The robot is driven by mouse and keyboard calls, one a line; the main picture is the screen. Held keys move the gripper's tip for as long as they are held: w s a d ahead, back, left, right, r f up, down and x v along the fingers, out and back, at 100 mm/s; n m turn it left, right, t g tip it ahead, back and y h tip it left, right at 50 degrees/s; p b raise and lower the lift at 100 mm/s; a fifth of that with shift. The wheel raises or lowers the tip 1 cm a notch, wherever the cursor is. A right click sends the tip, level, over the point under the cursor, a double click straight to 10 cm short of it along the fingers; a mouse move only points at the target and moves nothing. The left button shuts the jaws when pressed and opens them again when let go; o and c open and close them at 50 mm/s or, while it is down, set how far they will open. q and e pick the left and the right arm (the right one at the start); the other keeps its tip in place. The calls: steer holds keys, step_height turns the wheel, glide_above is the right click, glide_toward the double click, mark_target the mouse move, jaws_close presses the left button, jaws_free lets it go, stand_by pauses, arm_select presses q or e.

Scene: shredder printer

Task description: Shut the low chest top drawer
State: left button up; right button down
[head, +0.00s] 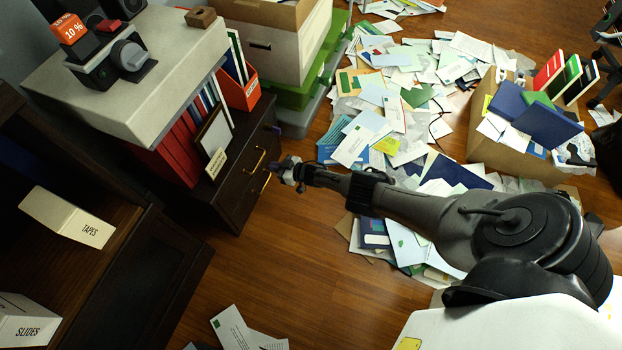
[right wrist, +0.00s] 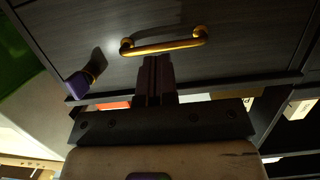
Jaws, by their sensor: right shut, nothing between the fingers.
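The low chest (head: 222,208) is dark wood and stands left of centre in the head view. Two brass handles show on its front, the upper one being the top drawer handle (head: 258,160). I cannot tell how far the top drawer stands out, if at all. My right gripper (head: 284,171) is shut and empty in front of the chest, close to the handles. In the right wrist view, its closed fingers (right wrist: 154,75) point at a dark drawer front (right wrist: 200,75), close to a brass handle (right wrist: 165,46). Contact is unclear. My left gripper is not in view.
Red binders (head: 170,155), a framed sheet (head: 213,143) and an orange file holder (head: 240,92) stand on the chest. Green and grey bins (head: 300,95) stand behind it. Papers (head: 400,120) litter the floor to the right. Bare floor (head: 270,260) lies before the chest.

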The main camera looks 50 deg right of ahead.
steer(key=s+d+p, duration=0.2)
steer(key=s+p, duration=0.2)
steer(key=s, duration=0.5)
steer(key=shift+d, duration=0.25)
stand_by(0.4)
